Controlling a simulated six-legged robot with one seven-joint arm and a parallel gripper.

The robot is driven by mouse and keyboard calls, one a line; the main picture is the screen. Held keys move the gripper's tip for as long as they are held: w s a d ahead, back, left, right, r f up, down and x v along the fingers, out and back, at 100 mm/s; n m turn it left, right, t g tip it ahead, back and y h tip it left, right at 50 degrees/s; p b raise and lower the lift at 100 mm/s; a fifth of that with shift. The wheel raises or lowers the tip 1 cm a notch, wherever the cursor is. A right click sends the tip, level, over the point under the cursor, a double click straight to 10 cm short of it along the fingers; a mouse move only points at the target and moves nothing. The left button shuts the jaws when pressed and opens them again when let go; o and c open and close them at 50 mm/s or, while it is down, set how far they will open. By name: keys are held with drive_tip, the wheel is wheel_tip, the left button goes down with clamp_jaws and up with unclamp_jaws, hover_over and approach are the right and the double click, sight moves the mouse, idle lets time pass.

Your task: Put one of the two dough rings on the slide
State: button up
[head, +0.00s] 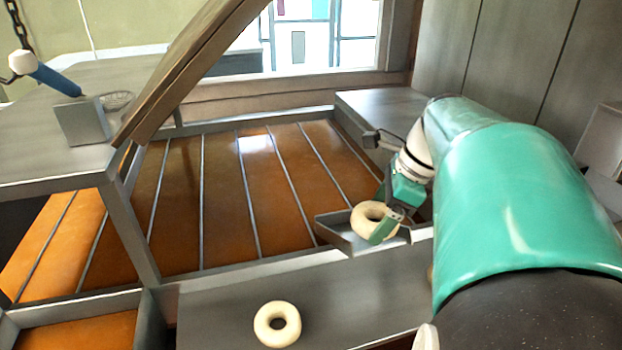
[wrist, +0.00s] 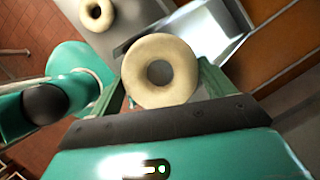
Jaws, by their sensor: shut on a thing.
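A pale dough ring (head: 368,217) is between the fingers of my gripper (head: 385,222), which is shut on it. In the head view it is at or just above a small grey metal slide (head: 335,228); I cannot tell whether it touches. In the wrist view the held ring (wrist: 160,71) fills the space between the green fingers, with the slide (wrist: 208,30) behind it. The second dough ring (head: 277,324) lies flat on the grey counter in front, and shows at the top left of the wrist view (wrist: 97,14).
The grey counter (head: 225,310) has free room around the second ring. Beyond it lies a wide orange-brown bed (head: 225,200) crossed by metal bars. A slanted wooden beam (head: 190,70) stands at the left. A grey block (head: 82,121) and a blue-handled lever (head: 55,80) are on the left table.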

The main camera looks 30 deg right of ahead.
drive_tip(key=o, duration=0.9)
drive_tip(key=shift+r, duration=0.1)
drive_tip(key=v, duration=1.3)
drive_tip(key=shift+d+r, duration=0.2)
drive_tip(key=shift+r, duration=0.05)
drive_tip(key=shift+s, duration=0.15)
idle(0.4)
drive_tip(key=w+a+f+n+t+h, duration=0.1)
drive_tip(key=a+f+n, duration=0.8)
drive_tip(key=a+n, duration=0.4)
drive_tip(key=a+f+n+t+h, duration=0.1)
drive_tip(key=a+f+n+h, duration=0.1)
drive_tip(key=a+f+n, duration=0.6)
drive_tip(key=a+n, duration=0.5)
drive_tip(key=shift+w+a+f+n+t, duration=0.3)
drive_tip(key=shift+w+a+f, duration=0.05)
drive_tip(key=shift+w+f, duration=0.05)
